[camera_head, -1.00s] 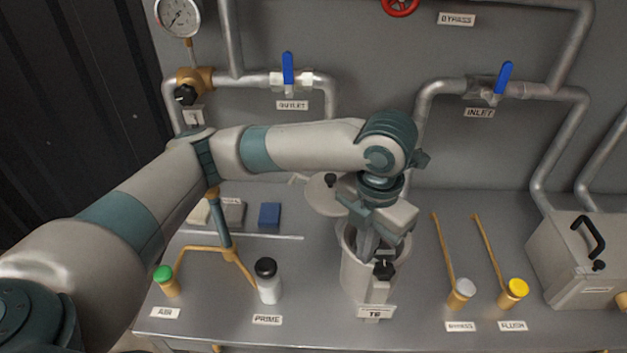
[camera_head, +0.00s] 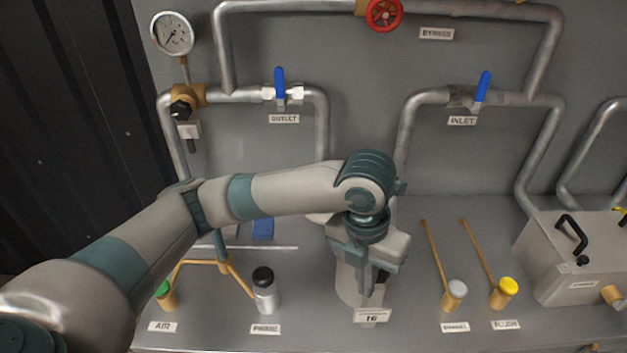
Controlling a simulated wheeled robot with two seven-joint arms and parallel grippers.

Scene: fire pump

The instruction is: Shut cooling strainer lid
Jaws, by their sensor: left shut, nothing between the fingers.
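The cooling strainer (camera_head: 347,283) is a pale upright pot on the bench, behind a small label plate (camera_head: 371,315). My left gripper (camera_head: 373,286) points down in front of and over the strainer. Its fingers are shut with nothing between them. The gripper and wrist hide the strainer's mouth and most of its lid. A pale rim (camera_head: 320,218), probably the lid's edge, shows just left of the wrist. I cannot tell the lid's angle or whether the fingers touch the strainer. My right gripper is not in view.
A black-capped bottle (camera_head: 264,291) and a green-capped fitting (camera_head: 165,295) stand to the left. Levers with a white cap (camera_head: 456,291) and a yellow cap (camera_head: 507,288) stand to the right. A grey box (camera_head: 572,262) is at far right. Pipes line the back wall.

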